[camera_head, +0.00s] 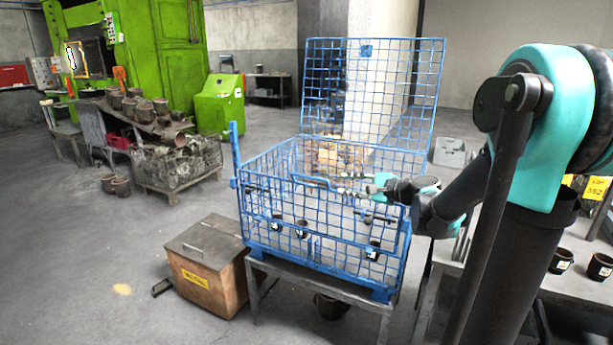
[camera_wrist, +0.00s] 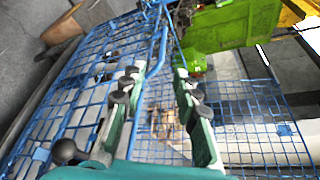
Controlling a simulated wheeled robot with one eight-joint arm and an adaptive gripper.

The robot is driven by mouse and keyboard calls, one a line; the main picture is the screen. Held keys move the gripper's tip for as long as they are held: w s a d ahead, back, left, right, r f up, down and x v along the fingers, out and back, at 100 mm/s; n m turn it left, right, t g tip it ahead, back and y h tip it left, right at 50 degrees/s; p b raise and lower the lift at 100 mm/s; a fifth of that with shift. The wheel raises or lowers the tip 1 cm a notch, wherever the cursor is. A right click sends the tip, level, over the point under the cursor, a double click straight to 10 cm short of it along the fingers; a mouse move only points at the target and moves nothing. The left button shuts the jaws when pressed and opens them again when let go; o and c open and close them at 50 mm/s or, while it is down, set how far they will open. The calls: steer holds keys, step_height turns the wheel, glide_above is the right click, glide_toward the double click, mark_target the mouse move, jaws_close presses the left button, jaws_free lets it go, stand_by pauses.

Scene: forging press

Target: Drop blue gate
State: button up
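A blue wire-mesh cage (camera_head: 320,258) stands on a low metal stand. One tall blue mesh panel (camera_head: 425,80) stands upright at its far side. The front mesh side, with a blue bar (camera_head: 312,181) along its upper part, is also up; I cannot tell for certain which panel is the gate. My gripper (camera_head: 350,187) is at the upper front of the cage. In the wrist view my gripper (camera_wrist: 160,80) has its fingers apart, with a blue bar (camera_wrist: 152,65) running between them, nearer the left finger. I see no grip on it.
Several dark cups lie inside the cage. A brown box (camera_head: 205,282) stands on the floor at its left. A table with dark cups (camera_head: 600,267) is at the right.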

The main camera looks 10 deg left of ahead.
mark_target(313, 178)
steer(key=x, duration=1.7)
steer(key=shift+w+a+r, duration=0.2)
steer(key=shift+w+r, duration=0.05)
steer(key=shift+w, duration=0.15)
steer(key=shift+c, duration=0.4)
jaws_close()
